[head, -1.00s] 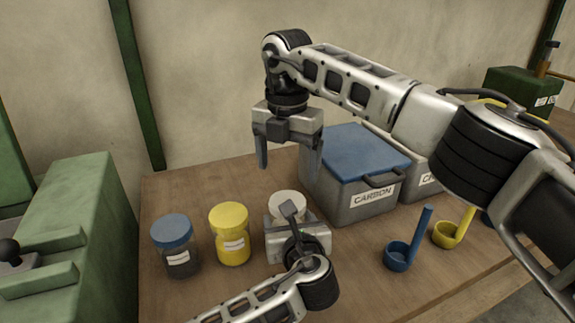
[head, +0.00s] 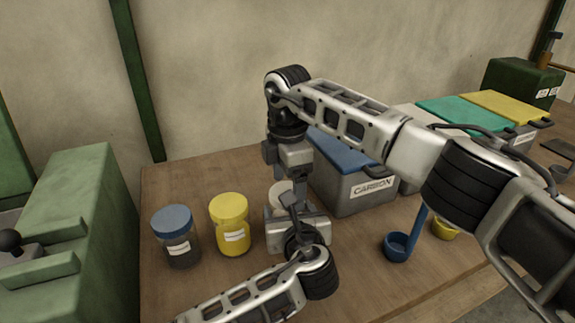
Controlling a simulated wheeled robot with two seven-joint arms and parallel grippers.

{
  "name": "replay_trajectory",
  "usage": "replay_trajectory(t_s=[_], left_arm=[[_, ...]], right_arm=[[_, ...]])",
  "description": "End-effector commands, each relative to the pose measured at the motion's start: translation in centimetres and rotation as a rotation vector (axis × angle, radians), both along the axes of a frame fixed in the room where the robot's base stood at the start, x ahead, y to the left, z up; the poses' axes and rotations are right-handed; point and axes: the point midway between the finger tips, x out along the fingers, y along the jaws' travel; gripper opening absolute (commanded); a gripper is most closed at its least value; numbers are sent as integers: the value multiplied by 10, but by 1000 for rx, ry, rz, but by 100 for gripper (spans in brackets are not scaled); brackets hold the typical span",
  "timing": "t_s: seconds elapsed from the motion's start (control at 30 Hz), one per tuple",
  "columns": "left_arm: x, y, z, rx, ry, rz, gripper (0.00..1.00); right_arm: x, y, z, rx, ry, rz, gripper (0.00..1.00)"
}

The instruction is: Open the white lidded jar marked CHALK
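The white-lidded jar (head: 278,193) stands at the table's middle. Only part of its white lid shows; its body and any label are hidden behind my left gripper. My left gripper (head: 296,222) comes from the lower left and sits low at the jar's front. Its fingertips are hidden, so its opening and grip cannot be told. My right gripper (head: 290,180) points down from above, right over the lid. It overlaps the lid in the head view; whether it touches it, and how far its fingers are apart, cannot be told.
A blue-lidded jar (head: 176,240) and a yellow jar (head: 231,226) stand left of the white one. The CARBON box (head: 350,185) with a blue lid is close on the right. A blue scoop (head: 402,244) and a yellow scoop (head: 445,229) lie further right.

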Motion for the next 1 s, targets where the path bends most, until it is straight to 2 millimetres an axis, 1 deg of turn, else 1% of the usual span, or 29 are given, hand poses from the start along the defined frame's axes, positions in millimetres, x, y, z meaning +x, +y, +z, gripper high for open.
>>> replay_trajectory(t_s=[0.03, 0.13, 0.4, 0.43, 0.47, 0.5, 0.57, 0.6, 0.77, 0.83, 0.87, 0.93, 1.0], left_arm=[[0, 0, 0, 1, 1, 0, 4], [0, 0, 0, 1, 1, 0, 4], [0, 0, 0, 1, 1, 0, 4], [0, 0, 0, 1, 0, 0, 4], [0, 0, 0, 1, 0, 0, 4], [0, 0, 0, 1, 0, 0, 4], [0, 0, 0, 1, 0, 0, 4], [0, 0, 0, 1, 0, 0, 4], [0, 0, 0, 1, 0, 0, 4], [0, 0, 0, 1, 0, 0, 4], [0, 0, 0, 1, 0, 0, 4], [0, 0, 0, 1, 0, 0, 4], [0, 0, 0, 1, 0, 0, 4]], right_arm=[[0, 0, -5, 0, 1, 1, 83], [0, 0, -9, 1, -1, 1, 83], [0, 0, -11, 1, -1, 2, 83], [0, 0, -11, 1, -1, 2, 77], [0, 0, -11, 1, -1, 2, 69], [0, 0, -11, 1, -1, 2, 58], [0, 0, -11, 1, -1, 2, 41], [0, 0, -11, 1, -1, 2, 38], [0, 1, -10, 1, -2, 12, 37], [0, 0, -10, 0, -2, 64, 37], [0, 0, -10, 0, -2, 103, 37], [0, 0, -10, -1, -2, 237, 37], [0, 0, -9, -1, -2, 410, 37]])
